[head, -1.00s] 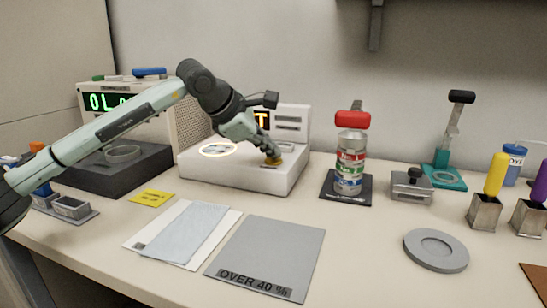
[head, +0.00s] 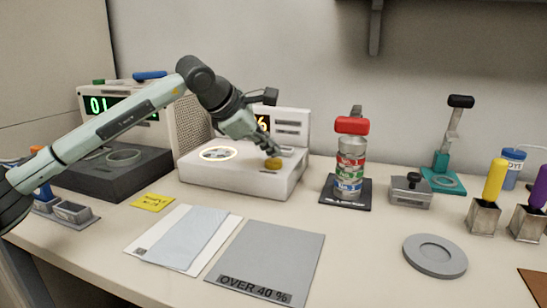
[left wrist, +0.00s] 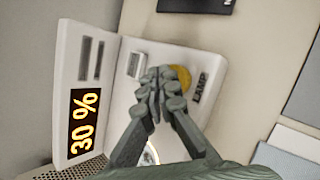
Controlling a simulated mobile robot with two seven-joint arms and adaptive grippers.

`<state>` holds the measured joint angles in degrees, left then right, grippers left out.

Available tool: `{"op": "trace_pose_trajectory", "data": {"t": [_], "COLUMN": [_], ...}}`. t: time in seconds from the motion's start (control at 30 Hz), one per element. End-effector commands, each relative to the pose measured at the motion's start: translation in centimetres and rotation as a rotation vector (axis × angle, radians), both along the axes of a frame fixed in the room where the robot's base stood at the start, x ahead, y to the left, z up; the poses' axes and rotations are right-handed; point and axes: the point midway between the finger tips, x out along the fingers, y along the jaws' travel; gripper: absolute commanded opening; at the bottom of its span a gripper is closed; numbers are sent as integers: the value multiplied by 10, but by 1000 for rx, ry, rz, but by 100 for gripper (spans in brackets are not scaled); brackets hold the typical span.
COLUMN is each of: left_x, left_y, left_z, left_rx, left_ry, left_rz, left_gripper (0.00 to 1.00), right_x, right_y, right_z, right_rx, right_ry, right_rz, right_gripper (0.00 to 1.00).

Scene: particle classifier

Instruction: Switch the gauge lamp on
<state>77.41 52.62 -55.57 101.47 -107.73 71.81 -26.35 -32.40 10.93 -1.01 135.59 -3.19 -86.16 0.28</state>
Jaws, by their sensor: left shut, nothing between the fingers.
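The gauge (head: 235,177) is a white box with an upright display panel at its back, at centre left in the head view. A bright ring (head: 219,154) shows on its top. The yellow lamp knob (head: 273,164) is at its front right. In the left wrist view the knob (left wrist: 181,77) sits beside the word LAMP, and the orange display (left wrist: 84,122) reads 30 %. My left gripper (head: 276,151) is shut and empty, its fingertips close over the knob. They partly hide the knob in the wrist view (left wrist: 163,75); whether they touch it I cannot tell.
A grey OVER 40 % mat (head: 270,258) and papers lie in front.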

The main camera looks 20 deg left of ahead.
Motion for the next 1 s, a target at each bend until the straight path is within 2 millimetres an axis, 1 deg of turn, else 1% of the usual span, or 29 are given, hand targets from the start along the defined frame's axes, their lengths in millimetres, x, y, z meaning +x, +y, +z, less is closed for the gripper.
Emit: {"op": "trace_pose_trajectory", "data": {"t": [0.03, 0.1, 0.47, 0.57, 0.9, 1.0], "left_x": [0, 0, 0, 0, 0, 0], "left_y": [0, 0, 0, 0, -1, -1], "left_z": [5, 6, 8, 15, 50, 56], "left_rx": [-1, -1, 0, -1, -2, -1], "left_ry": [0, 0, -2, -2, -2, -1], "left_rz": [-1, -1, -1, -1, -2, -2], "left_gripper": [0, 0, 0, 0, 0, 0], "right_x": [0, 0, 0, 0, 0, 0], "right_y": [0, 0, 0, 0, 0, 0], "right_z": [3, 4, 5, 9, 31, 35], "right_rx": [0, 0, 0, 0, 0, 0], "right_ry": [0, 0, 0, 0, 0, 0], "right_rz": [0, 0, 0, 0, 0, 0], "right_gripper": [40, 40, 40, 40, 40, 40]}}
